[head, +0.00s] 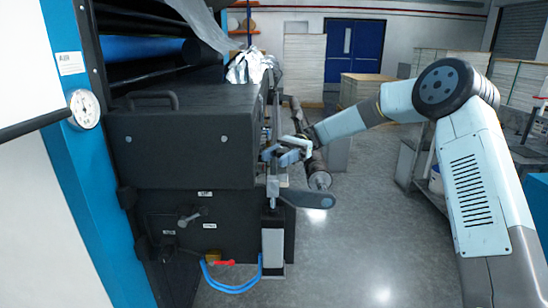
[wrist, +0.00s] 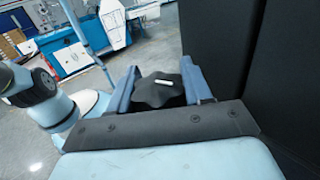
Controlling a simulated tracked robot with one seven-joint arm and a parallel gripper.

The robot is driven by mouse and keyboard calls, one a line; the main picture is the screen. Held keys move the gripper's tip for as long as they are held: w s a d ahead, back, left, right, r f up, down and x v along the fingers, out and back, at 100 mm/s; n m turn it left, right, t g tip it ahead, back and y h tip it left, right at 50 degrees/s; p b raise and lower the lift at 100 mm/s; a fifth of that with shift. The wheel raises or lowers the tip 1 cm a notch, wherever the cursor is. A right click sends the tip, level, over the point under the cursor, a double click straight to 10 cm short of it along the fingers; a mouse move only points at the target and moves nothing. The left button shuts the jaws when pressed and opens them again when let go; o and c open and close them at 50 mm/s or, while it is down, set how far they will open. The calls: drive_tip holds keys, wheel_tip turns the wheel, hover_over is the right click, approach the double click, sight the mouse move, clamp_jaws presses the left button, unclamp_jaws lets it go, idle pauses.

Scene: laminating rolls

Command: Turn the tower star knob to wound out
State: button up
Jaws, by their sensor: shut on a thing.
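The star knob (wrist: 158,90) is black and lobed, with a short white mark on its top. In the wrist view it sits between the two blue fingers of my gripper (wrist: 160,82), which is shut on it. In the head view my gripper (head: 287,152) is at the right end of the black machine housing, at the upper part of the metal tower (head: 272,190). The knob cannot be made out there; the gripper and nearby metal parts cover it.
The black housing (head: 180,140) stands close left of my gripper. A dark paddle-shaped lever (head: 306,198) sticks out right, below it. A roller (head: 318,178) lies just beyond. A blue hose (head: 232,288) and red valve handle (head: 222,263) are low down. The floor (head: 365,225) to the right is clear.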

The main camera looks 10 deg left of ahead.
drive_tip(key=shift+d+n+g+h, duration=0.15)
drive_tip(key=shift+n+g+h, duration=0.45)
drive_tip(key=shift+n+h, duration=0.8)
drive_tip(key=shift+s+d+n+h, duration=0.15)
drive_tip(key=shift+n+h, duration=0.6)
drive_tip(key=shift+h, duration=0.8)
drive_tip(key=shift+w+d+n+h, duration=0.15)
drive_tip(key=shift+n+h, duration=0.6)
drive_tip(key=shift+h, duration=0.8)
drive_tip(key=shift+s, duration=0.1)
drive_tip(key=o, duration=0.9)
drive_tip(key=shift+o, duration=0.2)
drive_tip(key=shift+r, duration=0.55)
wheel_tip(320, 180, up, 2)
drive_tip(key=shift+s+d+r, duration=0.15)
drive_tip(key=shift+r, duration=0.1)
drive_tip(key=s+d+r, duration=0.7)
drive_tip(key=s+r, duration=0.2)
drive_tip(key=s, duration=0.2)
drive_tip(key=shift+s+r, duration=0.15)
drive_tip(key=shift+s, duration=0.15)
